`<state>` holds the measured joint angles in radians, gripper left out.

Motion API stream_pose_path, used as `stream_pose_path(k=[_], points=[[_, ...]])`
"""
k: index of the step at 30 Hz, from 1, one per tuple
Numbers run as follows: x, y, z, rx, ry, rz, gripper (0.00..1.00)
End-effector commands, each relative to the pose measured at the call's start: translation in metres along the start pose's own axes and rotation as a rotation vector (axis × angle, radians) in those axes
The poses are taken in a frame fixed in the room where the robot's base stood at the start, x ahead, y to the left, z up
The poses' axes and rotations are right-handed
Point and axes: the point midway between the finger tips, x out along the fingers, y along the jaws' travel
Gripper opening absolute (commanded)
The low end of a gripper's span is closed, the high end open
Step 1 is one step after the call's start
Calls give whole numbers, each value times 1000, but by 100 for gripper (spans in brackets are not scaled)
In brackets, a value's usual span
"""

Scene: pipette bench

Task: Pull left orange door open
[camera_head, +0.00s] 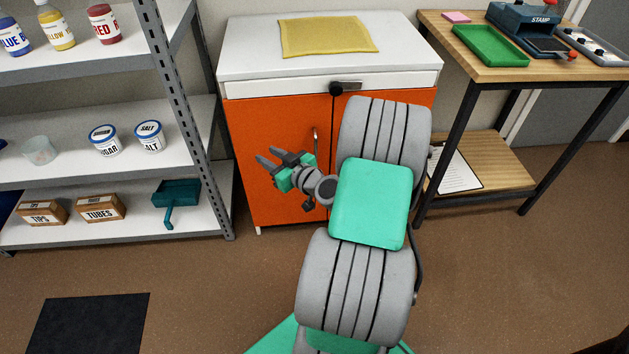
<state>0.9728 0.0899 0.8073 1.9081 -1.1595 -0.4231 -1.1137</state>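The left orange door (262,125) is on the front of a white cabinet, below a white drawer front, and appears closed. Its vertical metal handle (315,136) is near the door's right edge; the lower end is partly hidden by my gripper. My gripper (266,154) is in front of the left door, to the left of and slightly below the handle. Its two fingers point left and are spread apart with nothing between them. The right orange door (424,97) is mostly hidden behind my arm.
A yellow cloth (325,35) lies on the cabinet top (236,60). A grey metal shelf (190,110) stands close on the left. A wooden table (455,35) stands on the right. A dark mat (88,325) lies on open floor.

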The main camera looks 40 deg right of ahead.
Motion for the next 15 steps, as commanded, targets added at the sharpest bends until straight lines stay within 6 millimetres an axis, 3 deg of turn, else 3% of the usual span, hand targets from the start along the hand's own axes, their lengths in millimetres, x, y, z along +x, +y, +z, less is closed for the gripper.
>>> stream_pose_path(k=[1,4,6,9,15], points=[[-8,38,54,35,65,125,32],[-38,94,85,64,159,330,32],[-54,114,95,75,188,416,32],[-59,127,95,77,202,460,32],[-28,140,85,74,202,455,32]])
